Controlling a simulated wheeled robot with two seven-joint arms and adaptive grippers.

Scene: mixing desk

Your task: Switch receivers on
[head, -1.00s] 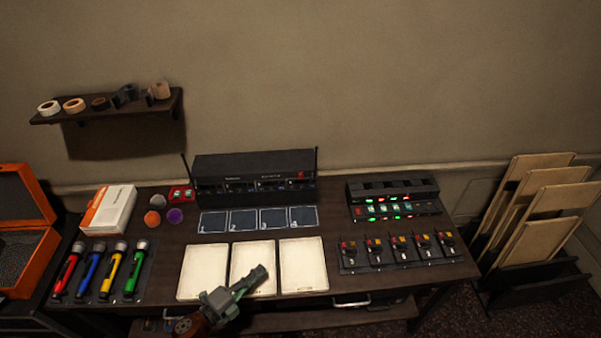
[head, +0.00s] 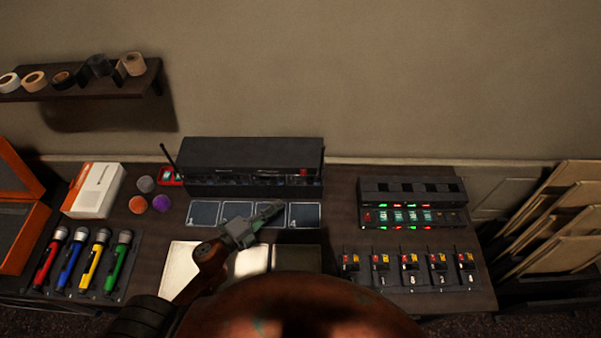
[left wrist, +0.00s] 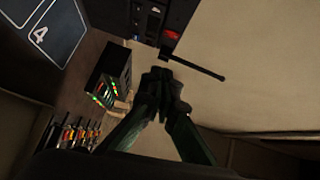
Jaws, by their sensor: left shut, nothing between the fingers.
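The black receiver rack (head: 250,167) stands at the back of the desk with an antenna at each end. A small red part (head: 304,172) shows at the right of its front; it also shows in the left wrist view (left wrist: 171,34). My left gripper (head: 280,205) is shut and empty, in front of the rack over the numbered dark cards. In the left wrist view its closed fingers (left wrist: 163,78) appear near the rack's antenna (left wrist: 195,67). Most of the rack's front panel is small and dark, so its switches cannot be made out. My right gripper is not in view.
A charger (head: 410,192) with red and green lights stands at right, behind a row of bodypacks (head: 410,270). Coloured microphones (head: 85,262), a white-orange box (head: 95,190) and coloured balls are at left. My arm hides part of the pale sheets (head: 183,270).

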